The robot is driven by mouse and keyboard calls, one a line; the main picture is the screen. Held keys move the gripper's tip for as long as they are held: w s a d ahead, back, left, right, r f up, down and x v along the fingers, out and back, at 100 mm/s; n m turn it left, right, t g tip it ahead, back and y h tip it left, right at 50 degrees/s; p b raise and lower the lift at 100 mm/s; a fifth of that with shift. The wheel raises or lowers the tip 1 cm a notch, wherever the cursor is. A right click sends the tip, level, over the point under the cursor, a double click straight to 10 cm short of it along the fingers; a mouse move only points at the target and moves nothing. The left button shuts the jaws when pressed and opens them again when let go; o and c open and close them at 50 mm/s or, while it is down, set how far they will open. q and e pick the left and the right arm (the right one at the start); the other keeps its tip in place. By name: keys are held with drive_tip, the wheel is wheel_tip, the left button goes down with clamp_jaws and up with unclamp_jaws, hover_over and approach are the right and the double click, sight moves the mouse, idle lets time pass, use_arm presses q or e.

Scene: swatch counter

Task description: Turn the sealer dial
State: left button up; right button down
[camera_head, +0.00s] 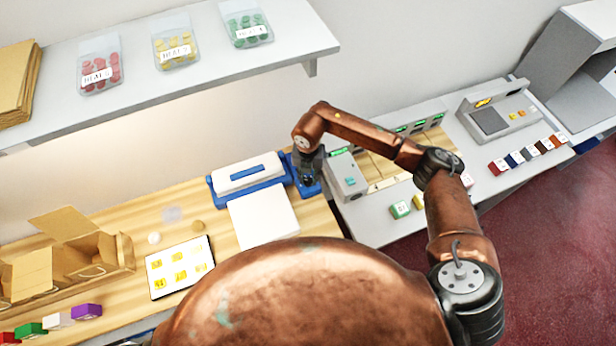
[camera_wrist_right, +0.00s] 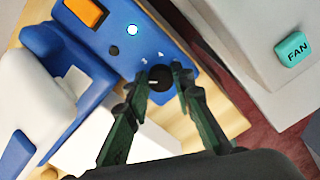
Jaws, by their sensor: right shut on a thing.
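The sealer (camera_head: 222,200) is a blue machine with a white top, standing on the wooden counter in the head view. Its blue control panel (camera_head: 307,190) is at its right end. In the wrist view the panel (camera_wrist_right: 125,60) carries an orange switch (camera_wrist_right: 86,12), a round white light (camera_wrist_right: 132,30) and the black dial (camera_wrist_right: 160,74) with a white mark and small numerals beside it. My right gripper (camera_wrist_right: 162,84) has one finger on each side of the dial and is shut on it. In the head view my right gripper (camera_head: 308,183) hides the dial. My left gripper is not in view.
A grey box (camera_head: 346,176) with a teal FAN button (camera_wrist_right: 294,48) stands close right of the panel. A white sheet or pad (camera_head: 263,218) lies before the sealer. A tablet (camera_head: 180,267) and cardboard boxes (camera_head: 95,255) are left. A shelf (camera_head: 180,70) overhangs behind.

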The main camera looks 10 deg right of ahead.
sight(308, 180)
idle(0.3)
drive_tip(key=c, duration=1.7)
unclamp_jaws()
drive_tip(key=shift+o, duration=0.2)
drive_tip(key=shift+r, duration=0.1)
wheel_tip(308, 180, up, 12)
